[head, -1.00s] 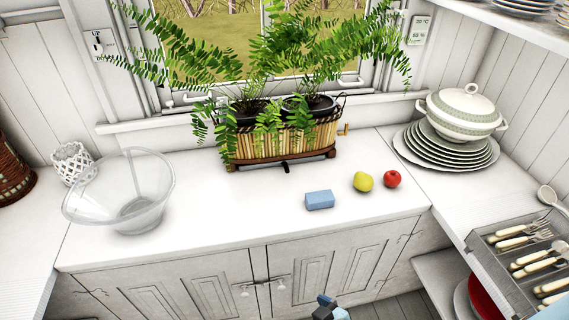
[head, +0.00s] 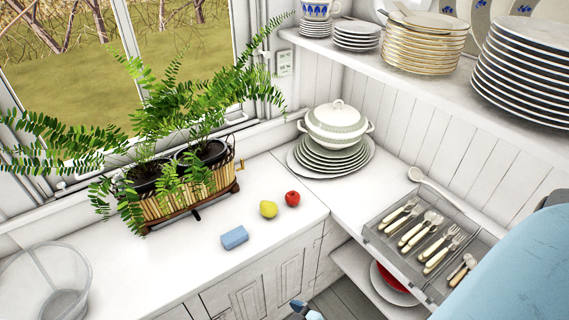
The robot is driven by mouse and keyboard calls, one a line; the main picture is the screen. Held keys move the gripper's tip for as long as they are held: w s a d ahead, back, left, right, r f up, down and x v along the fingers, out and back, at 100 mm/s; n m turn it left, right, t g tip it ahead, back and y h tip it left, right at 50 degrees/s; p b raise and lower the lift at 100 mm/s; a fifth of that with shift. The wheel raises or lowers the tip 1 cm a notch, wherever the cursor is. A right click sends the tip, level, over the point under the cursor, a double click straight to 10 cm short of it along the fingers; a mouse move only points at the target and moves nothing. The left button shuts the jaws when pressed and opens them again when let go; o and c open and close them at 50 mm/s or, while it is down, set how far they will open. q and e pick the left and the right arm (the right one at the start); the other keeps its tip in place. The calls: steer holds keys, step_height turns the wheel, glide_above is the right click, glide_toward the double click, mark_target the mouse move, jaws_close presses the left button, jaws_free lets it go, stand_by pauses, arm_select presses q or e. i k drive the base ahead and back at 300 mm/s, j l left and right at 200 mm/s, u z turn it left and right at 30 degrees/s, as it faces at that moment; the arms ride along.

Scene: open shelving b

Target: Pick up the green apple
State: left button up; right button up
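A yellow-green apple (head: 268,209), the one closest to green, sits on the white counter near its front edge. A red apple (head: 292,198) is just right of it and slightly farther back. The fingers of my grippers do not show. A large light blue part of my arm (head: 510,270) fills the lower right corner. A small blue and dark part of mine (head: 305,311) shows at the bottom edge, below the counter front. Nothing is seen touching either apple.
A blue block (head: 234,237) lies left of the apples. A planter (head: 190,203) with ferns stands behind. Stacked plates with a tureen (head: 337,125), a cutlery tray (head: 385,236) and a ladle are to the right. A glass bowl (head: 75,270) is at lower left.

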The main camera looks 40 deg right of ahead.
mark_target(268, 209)
steer(key=z, duration=1)
steer(key=u, duration=1.7)
steer(key=z, duration=1.7)
steer(key=i+l+u, duration=0.3)
steer(key=i, duration=0.15)
steer(key=i+l+u, duration=0.25)
steer(key=i, duration=0.15)
steer(key=j, duration=0.1)
